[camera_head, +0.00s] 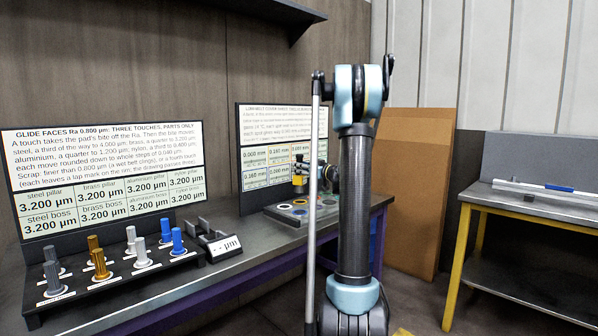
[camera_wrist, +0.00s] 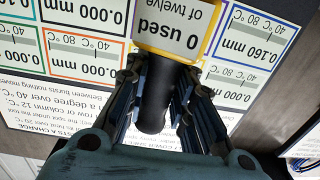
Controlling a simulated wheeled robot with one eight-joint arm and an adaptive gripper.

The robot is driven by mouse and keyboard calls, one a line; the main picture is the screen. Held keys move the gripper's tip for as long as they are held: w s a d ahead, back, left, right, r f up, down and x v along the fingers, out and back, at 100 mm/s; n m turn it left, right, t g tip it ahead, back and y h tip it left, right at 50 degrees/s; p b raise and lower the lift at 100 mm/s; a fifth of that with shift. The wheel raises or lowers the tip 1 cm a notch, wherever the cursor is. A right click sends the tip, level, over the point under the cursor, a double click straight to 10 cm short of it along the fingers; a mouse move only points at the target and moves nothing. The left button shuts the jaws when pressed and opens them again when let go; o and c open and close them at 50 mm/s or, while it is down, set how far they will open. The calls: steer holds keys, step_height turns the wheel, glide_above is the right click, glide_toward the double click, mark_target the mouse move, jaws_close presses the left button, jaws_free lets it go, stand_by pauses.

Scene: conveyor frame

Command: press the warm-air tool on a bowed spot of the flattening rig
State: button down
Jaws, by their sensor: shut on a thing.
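My gripper (camera_head: 325,176) is shut on the dark handle of the warm-air tool (camera_wrist: 156,92). The tool carries a yellow-framed plate (camera_wrist: 178,28) reading "0 used of twelve". In the head view its yellow part (camera_head: 299,171) shows left of my arm, above the flattening rig (camera_head: 277,216). The rig is a low dark plate with several coloured rings; my arm hides part of it. The tool looks clear of the rig, but its tip is hard to make out. My fingers flank the handle in the wrist view (camera_wrist: 160,75).
The rig's panel (camera_head: 252,120) stands behind it; in the wrist view its upside-down cells (camera_wrist: 245,45) read 0.160 mm and 0.000 mm. At left, a rack (camera_head: 118,275) holds several metal and blue parts before another panel (camera_head: 100,150). A yellow-legged table (camera_head: 540,205) stands right.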

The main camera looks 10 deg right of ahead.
mark_target(304, 178)
steer(key=shift+d, duration=0.1)
steer(key=shift+f, duration=1.8)
steer(key=shift+f, duration=0.6)
stand_by(0.5)
steer(key=shift+r, duration=2.3)
